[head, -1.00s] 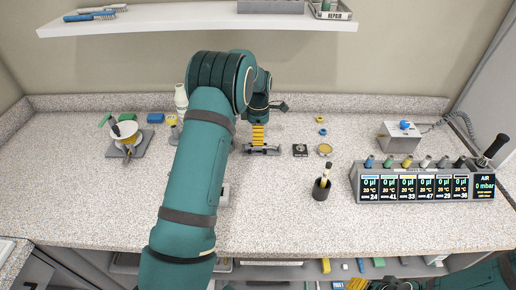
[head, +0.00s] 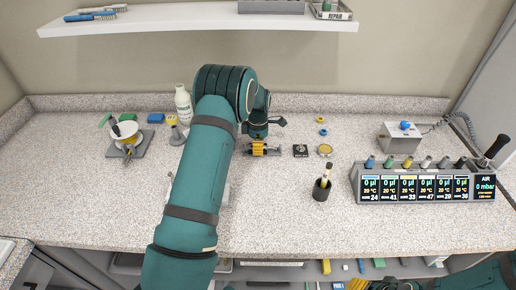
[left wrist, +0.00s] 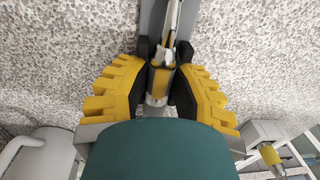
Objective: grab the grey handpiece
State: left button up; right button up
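The grey handpiece (left wrist: 157,85) shows in the left wrist view as a slim grey cylinder with a yellow band, between the yellow fingers of my left gripper (left wrist: 160,72). In the head view my left gripper (head: 260,149) is down at the counter at a small grey holder, and its fingers cover most of the handpiece. The fingers look open, one on each side of the handpiece. Their tips are very near it, and I cannot tell whether they touch. My right gripper (head: 388,285) is only partly visible at the bottom edge, and its opening is not clear.
A black cup (head: 321,190) stands right of my left gripper. A display rack (head: 424,186) fills the right side. A white bottle (head: 183,105) stands behind my arm. The front middle counter is clear.

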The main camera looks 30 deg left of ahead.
pick_arm(q)
grip_shut()
jog(key=shift+r, duration=0.15)
